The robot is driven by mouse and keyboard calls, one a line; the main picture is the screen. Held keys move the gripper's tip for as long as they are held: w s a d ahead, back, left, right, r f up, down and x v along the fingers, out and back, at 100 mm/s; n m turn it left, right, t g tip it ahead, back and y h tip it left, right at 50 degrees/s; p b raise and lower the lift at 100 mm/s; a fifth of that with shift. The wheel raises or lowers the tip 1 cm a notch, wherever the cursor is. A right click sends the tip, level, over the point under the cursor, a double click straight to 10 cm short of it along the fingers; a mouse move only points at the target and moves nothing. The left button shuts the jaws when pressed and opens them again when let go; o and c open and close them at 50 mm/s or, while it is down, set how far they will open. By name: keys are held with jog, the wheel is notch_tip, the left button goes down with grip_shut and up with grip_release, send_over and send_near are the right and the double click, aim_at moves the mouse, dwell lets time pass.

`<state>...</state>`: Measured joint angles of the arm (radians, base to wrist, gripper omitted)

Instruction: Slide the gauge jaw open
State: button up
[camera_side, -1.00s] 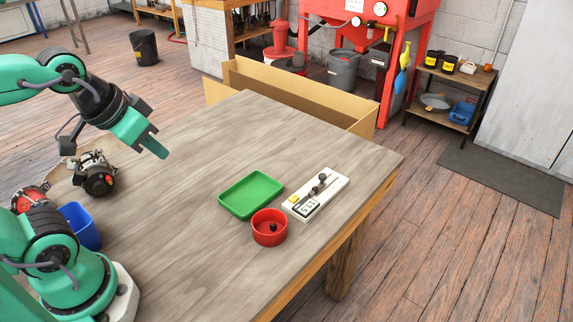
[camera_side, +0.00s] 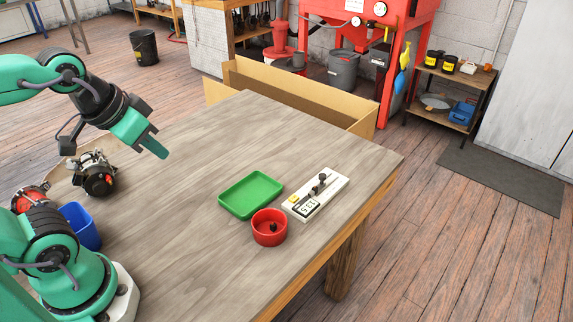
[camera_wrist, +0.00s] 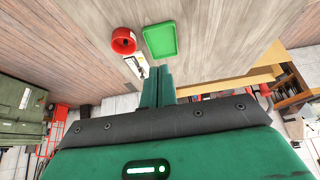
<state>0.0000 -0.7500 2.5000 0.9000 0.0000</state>
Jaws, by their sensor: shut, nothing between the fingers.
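The gauge (camera_side: 316,194) lies on the wooden table near its right edge, a white base with a small numeric display and dark knobs along it. It also shows in the wrist view (camera_wrist: 134,66), partly hidden by my gripper. I cannot tell how wide its jaw stands. My gripper (camera_side: 161,153) is shut and empty, raised over the left part of the table, well apart from the gauge. In the wrist view my gripper's green fingers (camera_wrist: 158,72) are together.
A green tray (camera_side: 251,194) and a red bowl (camera_side: 270,228) with a dark piece inside stand beside the gauge. A blue bin (camera_side: 80,227) and alternator parts (camera_side: 96,174) are at the left. The table's middle is clear. A cardboard box (camera_side: 300,97) stands behind the table.

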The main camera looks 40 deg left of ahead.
jog(key=o, duration=0.7)
jog(key=shift+w+r, duration=0.1)
jog(key=shift+o, duration=0.8)
jog(key=shift+w+r, duration=0.1)
jog(key=shift+w, duration=0.1)
jog(key=w+d+r+n+g, duration=0.1)
jog(key=w+d+g, duration=0.15)
jog(key=w, duration=0.75)
jog(key=w+d+r+n+g, duration=0.1)
jog(key=w+d+n, duration=0.15)
jog(key=w, duration=0.65)
jog(key=w+d+f, duration=0.2)
jog(key=w+f, duration=0.2)
jog(key=w, duration=0.1)
jog(key=w+d+f+n+g, duration=0.1)
jog(key=w+d+f, duration=0.2)
jog(key=w+f, duration=0.2)
jog(key=w+d+f+g, duration=0.1)
jog(key=w+d+f, duration=0.2)
jog(key=w+f, duration=0.2)
jog(key=shift+f+n, duration=0.25)
jog(key=shift+n, duration=0.1)
jog(key=shift+f, duration=0.15)
